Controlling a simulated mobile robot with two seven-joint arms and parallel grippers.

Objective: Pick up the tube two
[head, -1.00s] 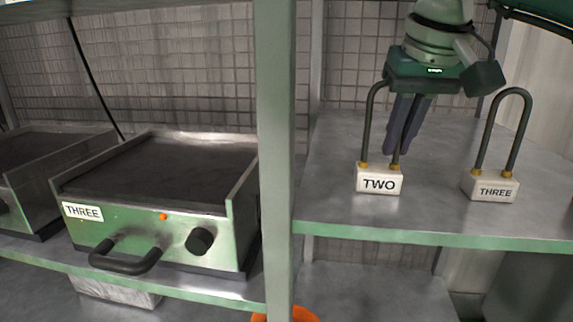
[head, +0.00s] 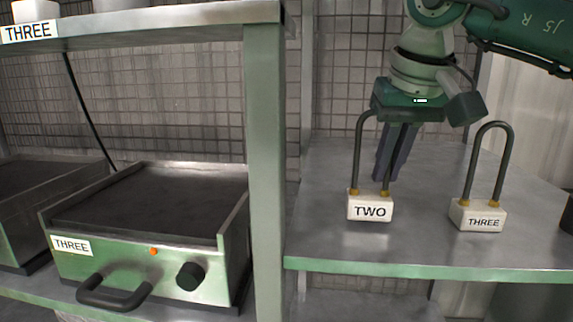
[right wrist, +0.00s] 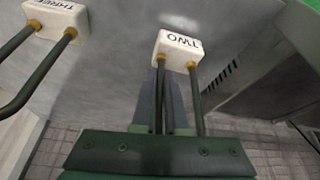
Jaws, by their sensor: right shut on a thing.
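Tube two is a dark U-shaped tube on a white base labelled TWO (head: 370,208), standing upright on the right shelf in the head view. My right gripper (head: 388,172) points down at it from above, its fingers around the tube's right leg. In the right wrist view the same base (right wrist: 178,48) is at the top centre, and the gripper's fingers (right wrist: 162,105) lie on both sides of one leg, shut on it. The base seems to rest on the shelf. My left gripper is not in view.
A similar tube labelled THREE (head: 480,215) stands to the right on the same metal shelf (head: 330,240). A green-grey post (head: 265,160) separates this shelf from a hot plate labelled THREE (head: 140,245) on the left. A tiled wall is behind.

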